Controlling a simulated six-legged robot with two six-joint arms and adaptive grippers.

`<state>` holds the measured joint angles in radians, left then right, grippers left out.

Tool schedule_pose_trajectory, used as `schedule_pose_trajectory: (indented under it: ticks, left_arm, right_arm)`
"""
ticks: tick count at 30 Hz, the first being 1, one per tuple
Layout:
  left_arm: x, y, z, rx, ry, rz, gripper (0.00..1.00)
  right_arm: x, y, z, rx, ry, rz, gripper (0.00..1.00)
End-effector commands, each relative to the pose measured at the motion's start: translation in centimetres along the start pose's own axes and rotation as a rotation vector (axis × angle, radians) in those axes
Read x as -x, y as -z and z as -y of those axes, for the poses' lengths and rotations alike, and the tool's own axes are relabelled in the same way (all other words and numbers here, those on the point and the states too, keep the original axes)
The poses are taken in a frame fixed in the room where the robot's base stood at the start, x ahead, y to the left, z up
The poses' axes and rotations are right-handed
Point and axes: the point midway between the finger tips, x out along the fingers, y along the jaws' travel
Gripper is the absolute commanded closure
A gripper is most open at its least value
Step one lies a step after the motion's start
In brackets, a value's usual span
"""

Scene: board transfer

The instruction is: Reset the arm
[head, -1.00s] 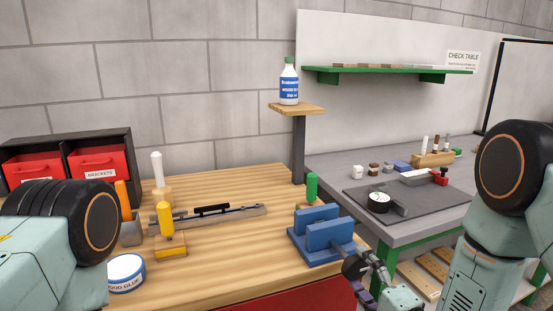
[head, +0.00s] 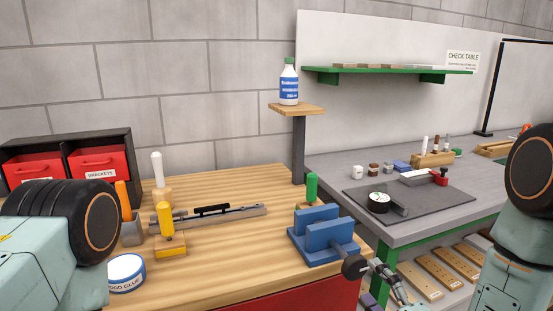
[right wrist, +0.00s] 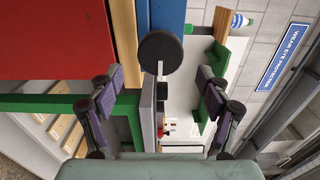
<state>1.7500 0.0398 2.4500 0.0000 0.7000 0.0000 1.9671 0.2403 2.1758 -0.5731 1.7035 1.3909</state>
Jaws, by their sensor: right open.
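My right gripper (head: 374,284) is at the bottom of the head view, in front of the wooden bench and just below the blue vise (head: 322,238). In the right wrist view my right gripper (right wrist: 155,82) has its two fingers wide apart with nothing held. The vise's black round knob (head: 354,267) stands close to the gripper; in the wrist view the knob (right wrist: 160,54) appears between and beyond the fingers, apart from both. My right arm fills the right edge of the head view. My left arm shows at the left edge, but its gripper is out of view.
The wooden bench (head: 225,205) carries a glue tin (head: 126,273), a yellow-handled tool (head: 166,222) and a metal bar tool (head: 235,213). A bottle (head: 289,84) stands on a post. The grey check table (head: 340,168) is at right, with boards (head: 440,266) on a shelf below.

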Motion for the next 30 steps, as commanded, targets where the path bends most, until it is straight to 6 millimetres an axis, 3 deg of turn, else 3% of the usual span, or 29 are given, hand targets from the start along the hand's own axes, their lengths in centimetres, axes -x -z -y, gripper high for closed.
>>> schedule_pose_trajectory:
  ticks: [6,19,30]
  left_arm:
    - [0.0,0.0,0.0,0.000,0.000,0.000,1.00]
    - [0.0,0.0,0.0,0.000,0.000,0.000,1.00]
    - [0.0,0.0,0.0,0.000,0.000,0.000,1.00]
  right_arm:
    - [3.2,0.1,0.0,-0.005,0.000,-0.005,0.23]
    - [6.7,0.0,0.0,-0.003,0.001,-0.003,0.23]
    - [3.2,-0.2,0.1,0.004,0.002,0.005,0.23]
